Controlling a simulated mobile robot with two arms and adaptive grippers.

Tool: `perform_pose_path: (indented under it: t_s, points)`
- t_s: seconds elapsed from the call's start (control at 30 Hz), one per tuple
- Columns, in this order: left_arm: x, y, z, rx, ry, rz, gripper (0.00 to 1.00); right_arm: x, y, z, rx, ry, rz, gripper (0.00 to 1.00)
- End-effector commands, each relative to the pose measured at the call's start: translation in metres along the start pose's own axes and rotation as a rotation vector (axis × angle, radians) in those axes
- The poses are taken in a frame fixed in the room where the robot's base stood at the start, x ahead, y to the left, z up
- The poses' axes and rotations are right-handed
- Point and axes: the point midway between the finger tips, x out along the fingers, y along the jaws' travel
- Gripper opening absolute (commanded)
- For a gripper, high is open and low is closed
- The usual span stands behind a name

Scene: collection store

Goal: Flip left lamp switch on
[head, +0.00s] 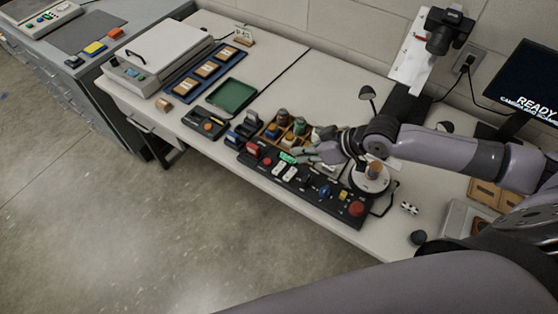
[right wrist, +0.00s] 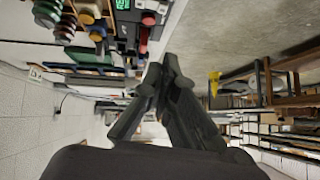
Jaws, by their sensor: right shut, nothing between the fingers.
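A black control panel (head: 326,204) lies along the front edge of the bench in the head view. It carries two white switches, a left one (head: 279,168) and a right one (head: 290,173), with a green-lit display (head: 287,157) behind them. I cannot read the labels or tell the switch positions. My left gripper is not in view.
A round white stand (head: 369,180) and a red knob (head: 356,208) are to the right. A green tray (head: 231,96) lies farther left. My right arm covers part of the bench.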

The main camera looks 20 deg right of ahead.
Motion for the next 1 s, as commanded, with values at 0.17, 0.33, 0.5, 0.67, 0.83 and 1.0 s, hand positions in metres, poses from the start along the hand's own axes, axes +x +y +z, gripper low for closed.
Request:
perform_pose_path:
  t_s: [0.17, 0.33, 0.5, 0.67, 0.83, 1.0]
  points:
    - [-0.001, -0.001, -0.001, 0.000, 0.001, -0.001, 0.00, -0.009, 0.012, -0.003, 0.020, 0.006, 0.010, 0.00]
    - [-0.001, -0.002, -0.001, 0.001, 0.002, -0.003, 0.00, -0.009, 0.011, -0.003, 0.021, 0.007, 0.010, 0.00]
    - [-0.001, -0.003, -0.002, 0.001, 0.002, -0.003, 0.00, -0.009, 0.011, -0.003, 0.020, 0.007, 0.010, 0.00]
    - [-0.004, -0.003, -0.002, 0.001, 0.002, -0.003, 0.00, 0.001, 0.011, -0.004, 0.021, 0.008, 0.008, 0.00]
    - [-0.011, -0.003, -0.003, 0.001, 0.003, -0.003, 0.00, 0.028, 0.011, -0.005, 0.021, 0.009, 0.007, 0.00]
    - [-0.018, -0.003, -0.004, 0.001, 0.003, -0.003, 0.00, 0.062, 0.011, -0.006, 0.021, 0.007, 0.008, 0.00]
